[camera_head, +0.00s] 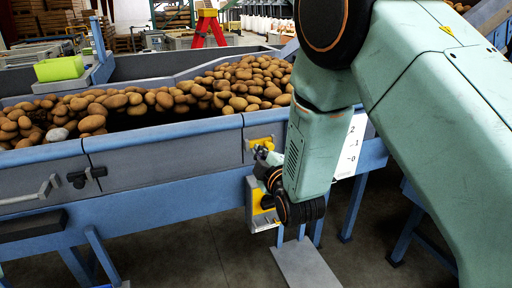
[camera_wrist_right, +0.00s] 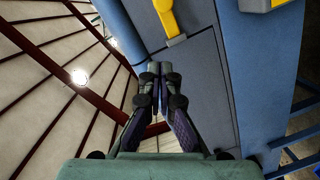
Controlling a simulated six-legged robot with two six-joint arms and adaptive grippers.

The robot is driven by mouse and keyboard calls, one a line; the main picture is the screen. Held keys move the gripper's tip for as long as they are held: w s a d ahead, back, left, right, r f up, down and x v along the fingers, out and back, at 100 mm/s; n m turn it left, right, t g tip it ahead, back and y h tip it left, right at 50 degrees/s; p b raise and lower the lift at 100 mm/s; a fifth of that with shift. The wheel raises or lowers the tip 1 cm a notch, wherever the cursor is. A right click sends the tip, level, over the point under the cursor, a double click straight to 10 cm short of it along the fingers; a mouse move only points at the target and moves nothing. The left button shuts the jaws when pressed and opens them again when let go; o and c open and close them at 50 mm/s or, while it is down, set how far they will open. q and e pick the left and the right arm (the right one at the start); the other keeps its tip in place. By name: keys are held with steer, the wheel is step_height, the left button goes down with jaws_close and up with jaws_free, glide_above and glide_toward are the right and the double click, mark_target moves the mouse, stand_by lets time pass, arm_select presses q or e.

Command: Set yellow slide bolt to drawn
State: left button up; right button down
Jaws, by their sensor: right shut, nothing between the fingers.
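A yellow fitting that looks like the slide bolt (camera_head: 262,143) is mounted on the grey side panel of the grader, below the potatoes. In the right wrist view, its elongated yellow part (camera_wrist_right: 168,20) shows at the top, cut off by the frame edge. I cannot tell its position, drawn or not. My right gripper (camera_head: 267,160) is just below and beside it in the head view, partly hidden by its own wrist. In the wrist view, the fingertips (camera_wrist_right: 160,70) are together and empty, with a gap to the yellow part. My left gripper is out of view.
Below the bolt, a grey box (camera_head: 252,212) with a yellow face sits on the blue frame, partly behind my wrist. A white numbered plate (camera_head: 353,143) is to the right. Grey handle (camera_head: 36,191) and black latch (camera_head: 87,177) are at left. Potatoes (camera_head: 225,88) fill the trough.

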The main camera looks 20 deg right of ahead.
steer(key=s, duration=0.5)
steer(key=shift+s+d+r, duration=0.15)
steer(key=shift+s+r, duration=0.1)
steer(key=shift+r, duration=0.05)
steer(key=shift+d+f, duration=0.1)
steer(key=shift+a, duration=0.2)
